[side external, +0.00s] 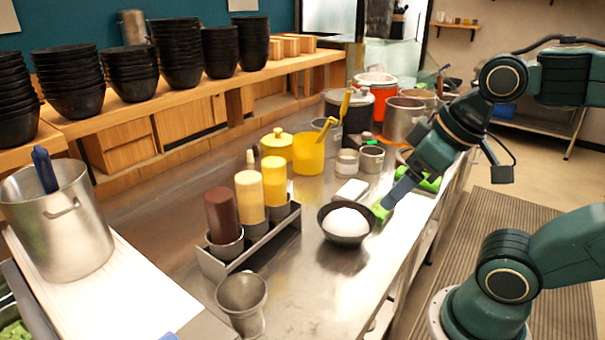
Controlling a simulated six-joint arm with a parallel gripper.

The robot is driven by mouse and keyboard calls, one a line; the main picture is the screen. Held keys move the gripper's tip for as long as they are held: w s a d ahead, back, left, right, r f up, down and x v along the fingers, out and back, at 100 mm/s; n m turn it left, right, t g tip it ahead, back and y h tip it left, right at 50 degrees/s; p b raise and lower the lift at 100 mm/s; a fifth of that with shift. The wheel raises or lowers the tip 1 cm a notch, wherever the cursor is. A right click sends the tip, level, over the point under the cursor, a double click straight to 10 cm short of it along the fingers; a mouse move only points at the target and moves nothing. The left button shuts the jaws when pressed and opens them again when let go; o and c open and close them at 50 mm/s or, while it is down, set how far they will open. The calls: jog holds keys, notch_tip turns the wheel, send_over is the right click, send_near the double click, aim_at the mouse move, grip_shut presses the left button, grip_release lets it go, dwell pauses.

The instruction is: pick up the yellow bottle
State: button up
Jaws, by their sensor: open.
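A dark brown bottle (222,215) stands at the rack's near end. The lower part of each bottle is hidden in its metal holder. My gripper (405,198), with bright green fingers, is open over the counter, well right of the yellow bottle and apart from it. One finger is close to the right rim of a dark bowl (345,238) of white food; I cannot tell whether they touch.
A yellow container (308,155) with a utensil and a yellow lidded pot (277,144) stand just behind the rack. Small metal tins (371,158) and a white block (350,191) lie behind the bowl. An empty metal cup (242,298) stands in front.

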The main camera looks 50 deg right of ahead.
jog(key=w+d+r+n+g, duration=0.1)
jog(key=w+r+n, duration=0.2)
jog(key=w+n, duration=0.3)
jog(key=w+r+n+g, duration=0.2)
jog(key=w+r+n, duration=0.15)
jog(key=w, duration=0.45)
jog(key=n+g, duration=0.3)
jog(key=n, duration=0.8)
send_over(273, 161)
jog(key=shift+f, duration=1.85)
jog(key=shift+f, duration=4.35)
